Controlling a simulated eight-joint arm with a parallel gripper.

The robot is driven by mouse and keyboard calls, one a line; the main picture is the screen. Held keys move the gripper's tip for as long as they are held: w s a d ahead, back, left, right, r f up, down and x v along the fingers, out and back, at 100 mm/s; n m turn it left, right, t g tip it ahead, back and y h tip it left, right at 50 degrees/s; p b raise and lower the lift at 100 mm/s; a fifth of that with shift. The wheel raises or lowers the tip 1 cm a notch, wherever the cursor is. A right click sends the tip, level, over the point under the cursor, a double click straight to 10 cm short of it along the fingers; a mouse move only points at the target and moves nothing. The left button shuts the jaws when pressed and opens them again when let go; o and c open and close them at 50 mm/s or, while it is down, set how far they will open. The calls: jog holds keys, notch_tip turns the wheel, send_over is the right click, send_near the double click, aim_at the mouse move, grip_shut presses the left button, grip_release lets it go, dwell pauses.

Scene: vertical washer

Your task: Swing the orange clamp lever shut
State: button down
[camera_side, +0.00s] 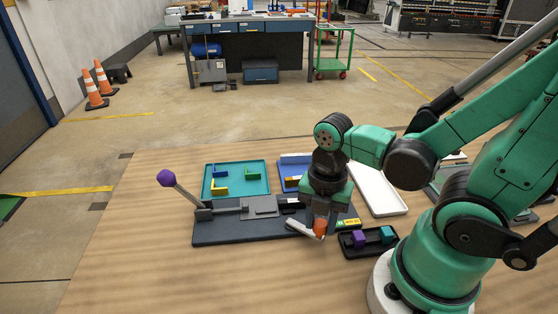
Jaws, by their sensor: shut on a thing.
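The orange clamp lever (320,227) is at the right part of a dark grey fixture plate (240,231). Its orange end shows just under my gripper (320,217), which points down and is shut on it. A pale bar (303,229) runs from the orange end to the upper left, low over the front edge of the plate. My gripper hides the top of the orange end, and the fingers are small and hard to make out.
A purple-knobbed lever (167,178) rises at the plate's left end. Behind are a teal tray (236,164), a blue tray (292,160) and a white tray (378,190). A black tray (352,252) with purple and teal blocks stands close right. The wooden table's front left is clear.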

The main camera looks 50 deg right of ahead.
jog(key=shift+d, duration=0.1)
dwell(0.5)
jog(key=c, duration=0.5)
grip_release()
jog(key=shift+c, duration=0.2)
jog(key=shift+r, duration=2.8)
jog(key=shift+w+r+m+t, duration=0.1)
jog(key=shift+w+m+t, duration=0.35)
jog(key=shift+m, duration=0.55)
jog(key=w+r+m+t, duration=0.4)
jog(key=w+m+t, duration=0.2)
jog(key=m, duration=1.3)
jog(key=shift+w+a, duration=0.4)
jog(key=shift+w, duration=0.25)
